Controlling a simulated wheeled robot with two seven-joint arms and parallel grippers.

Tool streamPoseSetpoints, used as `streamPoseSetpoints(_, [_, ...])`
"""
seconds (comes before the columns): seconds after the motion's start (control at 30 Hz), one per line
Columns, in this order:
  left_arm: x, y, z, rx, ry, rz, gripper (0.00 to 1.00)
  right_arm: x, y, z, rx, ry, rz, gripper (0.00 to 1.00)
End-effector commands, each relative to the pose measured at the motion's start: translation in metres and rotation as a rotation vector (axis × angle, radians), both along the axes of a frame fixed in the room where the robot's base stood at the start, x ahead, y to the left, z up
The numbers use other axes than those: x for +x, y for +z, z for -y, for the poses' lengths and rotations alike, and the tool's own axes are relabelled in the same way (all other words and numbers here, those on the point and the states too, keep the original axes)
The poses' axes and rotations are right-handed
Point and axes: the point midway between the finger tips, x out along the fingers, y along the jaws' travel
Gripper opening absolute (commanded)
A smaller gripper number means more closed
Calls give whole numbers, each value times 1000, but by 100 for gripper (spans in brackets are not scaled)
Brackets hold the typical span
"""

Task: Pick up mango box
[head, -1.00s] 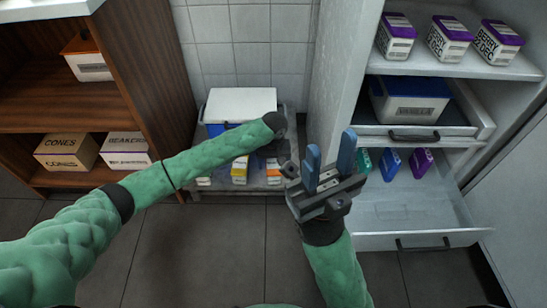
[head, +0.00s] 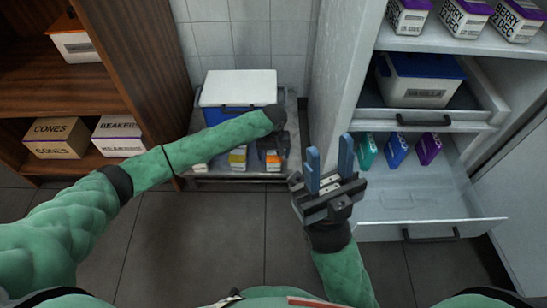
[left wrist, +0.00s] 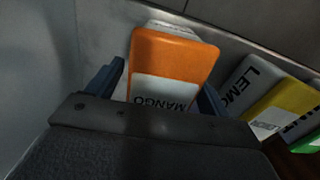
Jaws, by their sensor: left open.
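The mango box (left wrist: 175,60) is orange with a white label reading MANGO. In the left wrist view it stands between the two blue fingers of my left gripper (left wrist: 163,88), which is open with a finger on each side; I cannot tell whether they touch it. In the head view the mango box (head: 273,163) is on the low grey stand, partly hidden under my dark left gripper (head: 274,145). My right gripper (head: 329,165) is open and empty, its blue fingers pointing up, in front of the white cabinet.
A blue cooler with a white lid (head: 238,87) is behind, on the stand (head: 225,180). An open drawer (head: 430,215) juts out at right. A wooden shelf (head: 50,95) is at left.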

Motion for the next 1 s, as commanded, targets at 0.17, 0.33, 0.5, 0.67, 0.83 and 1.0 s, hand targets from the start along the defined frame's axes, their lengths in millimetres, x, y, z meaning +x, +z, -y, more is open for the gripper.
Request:
streamPoseSetpoints(0.17, [1, -7, 0, 0, 1, 1, 80, -1, -11, 0, -12, -2, -25, 36])
streamPoseSetpoints(0.33, [1, -7, 0, 0, 1, 0, 80, -1, -12, 1, -12, -2, -29, 36])
streamPoseSetpoints(0.5, [0, -7, 0, 0, 1, 0, 54, -1, -11, 1, -10, -3, -27, 36])
streamPoseSetpoints(0.67, [0, -7, 0, 0, 1, 0, 23, 0, -9, 1, -7, -5, -22, 36])
streamPoseSetpoints(0.83, [1, -7, 0, 0, 1, 1, 22, 0, -7, 1, -6, -6, -15, 36])
streamPoseSetpoints(1.0, [1, 1, 0, -1, 0, 1, 22, 0, -2, 1, -5, -5, -14, 36])
